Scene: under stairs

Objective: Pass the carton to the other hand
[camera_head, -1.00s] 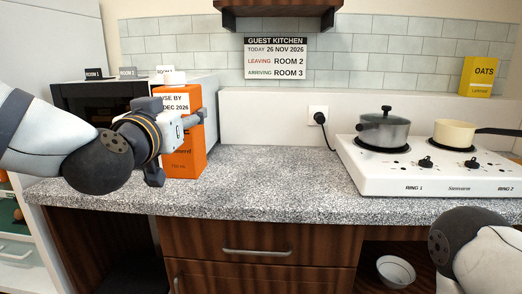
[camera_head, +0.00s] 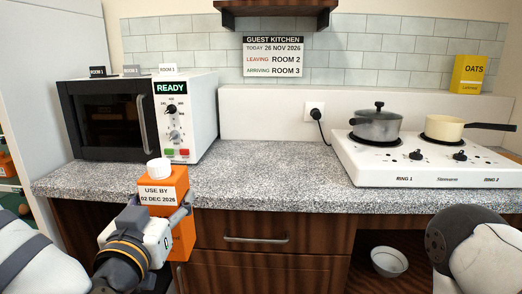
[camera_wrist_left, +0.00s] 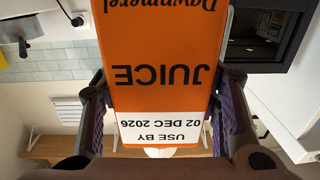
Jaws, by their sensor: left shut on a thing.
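The carton (camera_head: 166,190) is orange with a white cap and a "USE BY 02 DEC 2026" label. My left gripper (camera_head: 165,220) is shut on it and holds it upright in front of the counter's front edge at the lower left. In the left wrist view the carton (camera_wrist_left: 165,75) fills the middle, with the word "JUICE" upside down, and a finger lies on each side of it. My right arm shows only at the lower right of the head view; its gripper is out of view.
A microwave (camera_head: 120,118) reading "READY" stands at the counter's left. A hob (camera_head: 430,165) with a lidded grey pot (camera_head: 376,124) and a cream pan (camera_head: 447,128) is at the right. The counter's middle (camera_head: 270,175) is clear. A bowl (camera_head: 389,262) sits on the shelf below.

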